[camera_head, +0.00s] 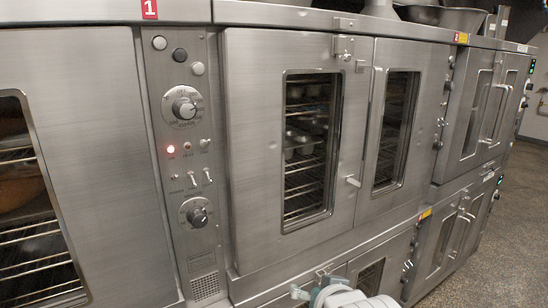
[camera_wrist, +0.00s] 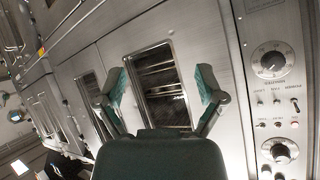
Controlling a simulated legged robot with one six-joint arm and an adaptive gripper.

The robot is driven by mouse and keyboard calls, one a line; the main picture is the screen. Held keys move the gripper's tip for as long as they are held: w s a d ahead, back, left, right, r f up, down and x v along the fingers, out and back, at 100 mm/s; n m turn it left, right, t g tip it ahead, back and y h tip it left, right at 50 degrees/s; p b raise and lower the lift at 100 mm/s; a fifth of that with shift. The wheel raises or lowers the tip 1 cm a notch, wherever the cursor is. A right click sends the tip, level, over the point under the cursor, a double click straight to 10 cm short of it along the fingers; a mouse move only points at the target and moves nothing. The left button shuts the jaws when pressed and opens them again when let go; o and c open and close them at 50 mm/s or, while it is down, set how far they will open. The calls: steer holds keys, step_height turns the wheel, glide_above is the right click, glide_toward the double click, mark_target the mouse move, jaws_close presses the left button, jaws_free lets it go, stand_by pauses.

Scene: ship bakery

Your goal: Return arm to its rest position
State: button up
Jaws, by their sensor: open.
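My gripper (camera_wrist: 160,85) is open in the wrist view. Its two green-padded fingers stand apart, and nothing is between them. Beyond the gap are the steel oven doors (camera_wrist: 118,50) and a dark oven window (camera_wrist: 160,92). In the head view, part of my arm shows at the bottom edge, in front of the lower oven; the fingers cannot be made out clearly there.
A steel oven door (camera_head: 255,150) with a window is shut in the middle. A control panel (camera_head: 185,140) with knobs and a lit red lamp stands left of it. More ovens (camera_head: 455,225) line the right. Open floor (camera_head: 515,220) lies at the far right. Bowls (camera_head: 440,17) sit on top.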

steer(key=s+d+f+g+h, duration=0.1)
steer(key=s+d+g, duration=0.1)
steer(key=s+d, duration=0.2)
steer(key=s+d+f+g+h, duration=0.1)
steer(key=s+d+f+g, duration=0.1)
steer(key=s, duration=0.6)
steer(key=shift+s+d+n+g+h, duration=0.4)
steer(key=shift+d+g, duration=0.2)
steer(key=shift+d, duration=0.65)
